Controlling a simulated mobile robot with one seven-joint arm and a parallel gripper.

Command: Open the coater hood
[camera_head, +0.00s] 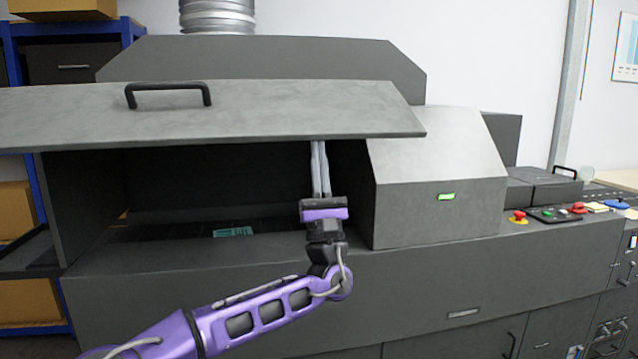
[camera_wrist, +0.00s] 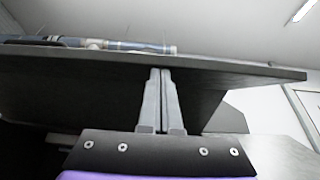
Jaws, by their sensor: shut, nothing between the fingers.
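The coater hood (camera_head: 270,108) is a grey panel with a black bar handle (camera_head: 168,94) near its upper left. It is raised and tilted, and the dark inside of the coater (camera_head: 200,180) shows below it. My gripper (camera_head: 318,145) is shut and empty, pointing up, with its fingertips at the hood's lower front edge, right of the handle. In the wrist view the closed fingers (camera_wrist: 160,75) reach up to the dark underside of the hood (camera_wrist: 225,80). They look in contact with it or very close; I cannot tell which.
A grey housing with a green light (camera_head: 447,197) stands right of the opening. Red buttons and a control panel (camera_head: 555,214) are farther right. A blue shelf with boxes (camera_head: 30,200) is at the left. A silver duct (camera_head: 217,16) rises behind.

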